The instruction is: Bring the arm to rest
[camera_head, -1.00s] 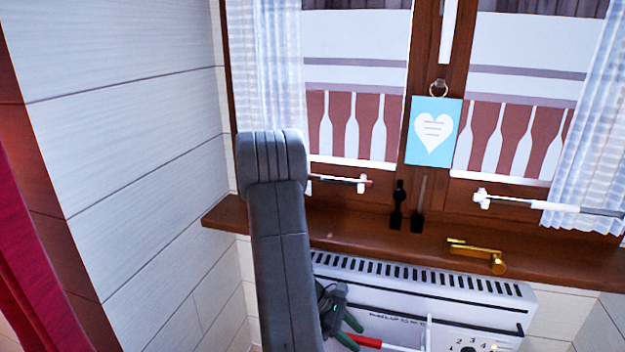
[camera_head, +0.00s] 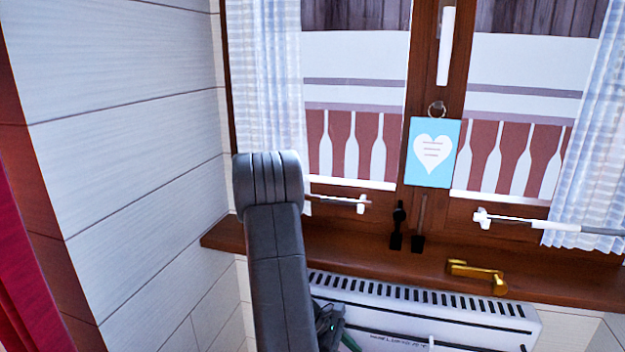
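My arm (camera_head: 275,250) rises in front of the left end of the window sill, with a thick dark grey link bent over at its top. My gripper (camera_head: 348,343) shows only in part beside this link, at the bottom edge. A dark part and a bit of green are visible. Its fingertips are cut off by the frame, so I cannot see whether it is open, shut or holding anything.
A wooden sill (camera_head: 400,258) runs under the window, with a brass handle-like object (camera_head: 476,272) on it. A white heater (camera_head: 440,310) is below. A blue heart card (camera_head: 434,152) hangs on the window. A panelled wall (camera_head: 130,150) is left.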

